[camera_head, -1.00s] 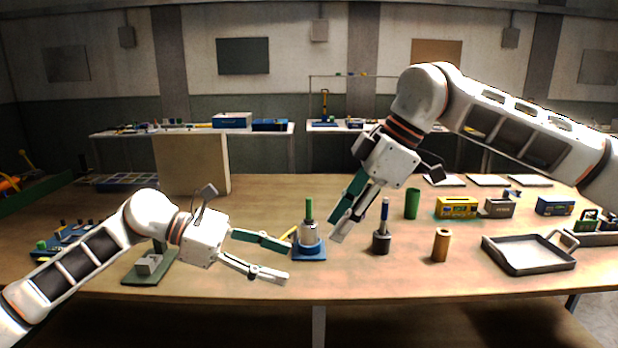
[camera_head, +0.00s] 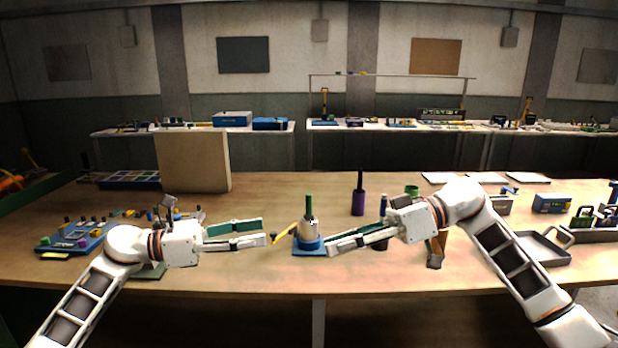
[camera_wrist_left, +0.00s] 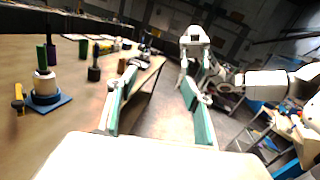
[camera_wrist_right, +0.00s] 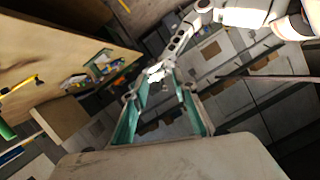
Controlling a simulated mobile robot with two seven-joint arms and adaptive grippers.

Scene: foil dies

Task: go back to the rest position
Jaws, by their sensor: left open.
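My left gripper (camera_head: 265,233) is open and empty above the table's front left part, with its fingers level and pointing right. In the left wrist view its two fingers (camera_wrist_left: 155,90) stand wide apart with nothing between them. My right gripper (camera_head: 330,245) points left, and its fingertips look close to the blue-based holder in the head view; whether they touch it I cannot tell. In the right wrist view its fingers (camera_wrist_right: 163,95) are apart and empty. The holder (camera_head: 309,246) carries a grey-white cylinder with a green handle (camera_head: 308,207), standing upright.
A yellow-handled tool (camera_head: 284,233) lies left of the holder. A purple cylinder (camera_head: 358,203) stands behind my right gripper. My right arm partly hides a brown cylinder (camera_head: 436,250) and a metal tray (camera_head: 545,248). A beige panel (camera_head: 193,162) stands at the back left.

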